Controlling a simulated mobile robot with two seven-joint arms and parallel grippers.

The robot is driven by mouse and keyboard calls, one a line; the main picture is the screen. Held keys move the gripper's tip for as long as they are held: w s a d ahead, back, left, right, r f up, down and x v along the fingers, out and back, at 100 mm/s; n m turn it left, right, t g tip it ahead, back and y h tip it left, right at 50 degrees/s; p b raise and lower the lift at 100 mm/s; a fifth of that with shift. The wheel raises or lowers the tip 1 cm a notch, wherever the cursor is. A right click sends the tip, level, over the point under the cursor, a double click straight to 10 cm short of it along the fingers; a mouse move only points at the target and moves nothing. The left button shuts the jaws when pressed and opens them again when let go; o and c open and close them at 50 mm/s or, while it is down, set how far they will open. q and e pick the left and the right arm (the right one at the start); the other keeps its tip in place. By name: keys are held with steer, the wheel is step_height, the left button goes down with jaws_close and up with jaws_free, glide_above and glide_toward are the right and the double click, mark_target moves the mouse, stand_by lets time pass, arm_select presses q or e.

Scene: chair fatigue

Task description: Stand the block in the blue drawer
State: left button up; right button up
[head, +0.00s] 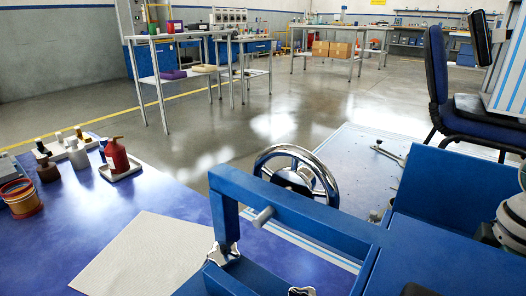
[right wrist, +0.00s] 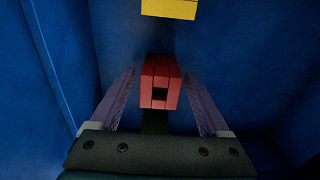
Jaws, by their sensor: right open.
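In the right wrist view, a red block (right wrist: 161,71) with a dark square hole in its end face lies between the fingers of my right gripper (right wrist: 160,88). The fingers are open, with a gap on each side of the block. A yellow piece (right wrist: 170,8) shows at the top edge, cut off by the frame. Blue walls (right wrist: 55,50) surround the gripper, as inside a blue drawer or box. In the head view, blue panels (head: 450,185) stand at the lower right and hide the block and my right gripper. My left gripper is not in view.
A blue frame (head: 300,205) with a chrome handwheel (head: 297,172) stands in the front middle. The blue table on the left bears a grey sheet (head: 145,255), a red pump bottle (head: 116,156) and an orange roll (head: 20,198). A dark chair (head: 438,75) stands at the right.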

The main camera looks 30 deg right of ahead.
step_height(320, 180, up, 12)
steer(key=p, duration=0.6)
steer(key=shift+r+p, duration=0.15)
steer(key=shift+p, duration=0.15)
